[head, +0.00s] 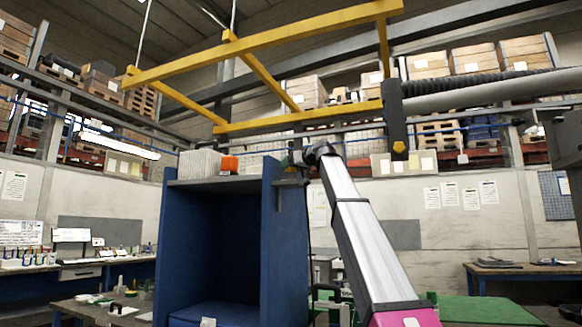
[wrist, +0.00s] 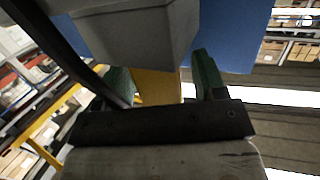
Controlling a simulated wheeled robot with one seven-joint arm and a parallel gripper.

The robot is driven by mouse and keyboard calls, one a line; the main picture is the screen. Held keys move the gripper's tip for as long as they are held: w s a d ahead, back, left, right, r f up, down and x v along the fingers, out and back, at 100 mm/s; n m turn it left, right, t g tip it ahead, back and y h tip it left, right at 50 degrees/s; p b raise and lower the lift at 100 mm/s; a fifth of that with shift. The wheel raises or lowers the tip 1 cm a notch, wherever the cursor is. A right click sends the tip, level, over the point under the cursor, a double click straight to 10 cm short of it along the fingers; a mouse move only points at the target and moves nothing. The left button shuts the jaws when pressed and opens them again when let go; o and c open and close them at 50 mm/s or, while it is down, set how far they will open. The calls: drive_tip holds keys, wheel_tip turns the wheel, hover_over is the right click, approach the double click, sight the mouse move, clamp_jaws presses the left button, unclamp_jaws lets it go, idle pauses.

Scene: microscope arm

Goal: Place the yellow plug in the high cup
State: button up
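The yellow plug (wrist: 157,88) shows in the wrist view as a mustard block between my gripper's fingers. Its upper part is hidden behind a grey, box-like cup (wrist: 140,40) in front of a blue panel. I cannot tell whether the plug is inside the cup. My gripper (wrist: 163,78) has dark green fingers on both sides of the plug. A narrow gap seems to show at the right finger, and I cannot tell whether they press on it. In the head view my gripper (head: 298,157) is small, at the cabinet's top right edge, above a grey bracket (head: 290,182).
A tall blue cabinet (head: 172,255) stands in the middle. A white ribbed box (head: 200,163) and an orange block (head: 229,164) sit on top. A yellow overhead frame (head: 260,48) and a dark hanging post (head: 394,115) are above. A green-topped table (head: 480,308) is at lower right.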

drive_tip(key=shift+r, duration=0.1)
drive_tip(key=v, duration=1.2)
idle(0.4)
